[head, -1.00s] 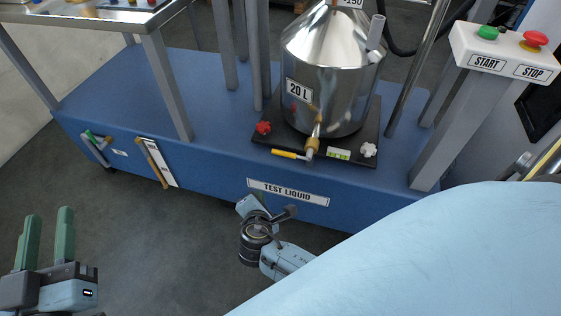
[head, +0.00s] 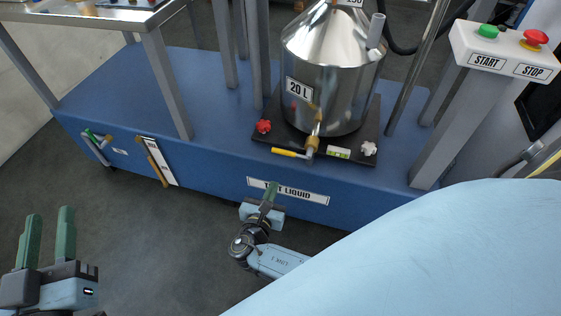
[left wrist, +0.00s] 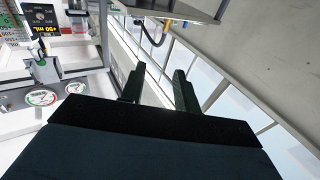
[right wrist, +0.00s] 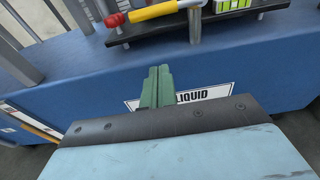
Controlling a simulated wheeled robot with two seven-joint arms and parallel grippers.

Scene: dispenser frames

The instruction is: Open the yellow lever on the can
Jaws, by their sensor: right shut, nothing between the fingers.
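The can (head: 325,85) is a shiny metal drum marked 20 L, standing on a black plate on the blue base. Its yellow lever (head: 287,153) sticks out left from a brass valve (head: 312,146) low on its front. The lever also shows at the top of the right wrist view (right wrist: 152,13). My right gripper (head: 270,188) is shut and empty in front of the TEST LIQUID label, below the lever and apart from it. Its fingers (right wrist: 157,75) are together in the right wrist view. My left gripper (head: 48,235) is open and empty at the far left.
A red knob (head: 263,127) and a white knob (head: 369,149) sit on the plate beside the valve. A START/STOP box (head: 507,55) stands on a grey post at right. Another valve handle (head: 97,145) is on the base's left. The floor in front is clear.

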